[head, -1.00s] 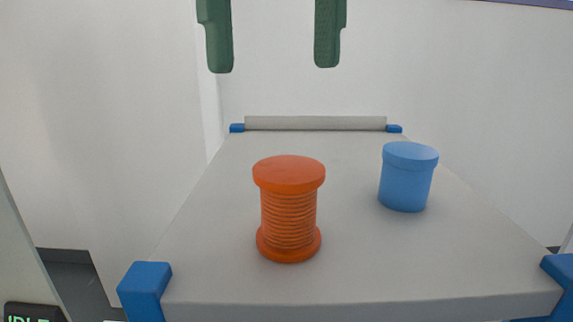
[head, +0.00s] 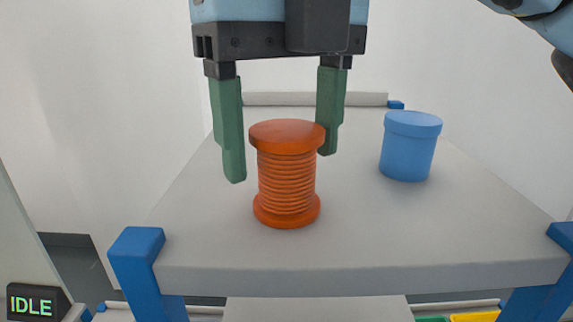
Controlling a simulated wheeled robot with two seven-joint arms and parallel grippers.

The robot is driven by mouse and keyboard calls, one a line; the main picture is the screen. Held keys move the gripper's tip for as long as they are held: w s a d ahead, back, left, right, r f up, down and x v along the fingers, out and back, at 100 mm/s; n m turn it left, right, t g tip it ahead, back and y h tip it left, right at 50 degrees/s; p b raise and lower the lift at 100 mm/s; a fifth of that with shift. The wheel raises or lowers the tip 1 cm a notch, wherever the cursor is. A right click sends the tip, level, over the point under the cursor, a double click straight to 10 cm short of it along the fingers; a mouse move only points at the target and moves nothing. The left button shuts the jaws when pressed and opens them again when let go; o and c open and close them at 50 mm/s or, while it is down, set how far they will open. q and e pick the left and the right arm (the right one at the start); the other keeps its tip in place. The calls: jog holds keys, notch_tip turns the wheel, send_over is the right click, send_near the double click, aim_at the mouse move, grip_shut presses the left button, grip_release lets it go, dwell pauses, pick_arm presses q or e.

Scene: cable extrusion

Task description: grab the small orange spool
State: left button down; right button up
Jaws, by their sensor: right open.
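The orange spool (head: 286,182) stands upright on the grey conveyor surface, near its front edge, with ribbed windings between two wider discs. My right gripper (head: 281,166) hangs from above with its two green fingers spread. One finger is left of the spool and the other is at its right, partly hidden behind the spool's top disc. The fingertips reach down to about the upper part of the windings in the picture. The gripper is open and holds nothing. My left gripper is not in view.
A blue lidded container (head: 409,148) stands right of the spool, apart from it. Blue brackets (head: 137,268) mark the conveyor's front corners. A grey roller (head: 300,99) lies at the far end. A display reading IDLE (head: 33,302) is at the lower left.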

jog(key=c, duration=0.9)
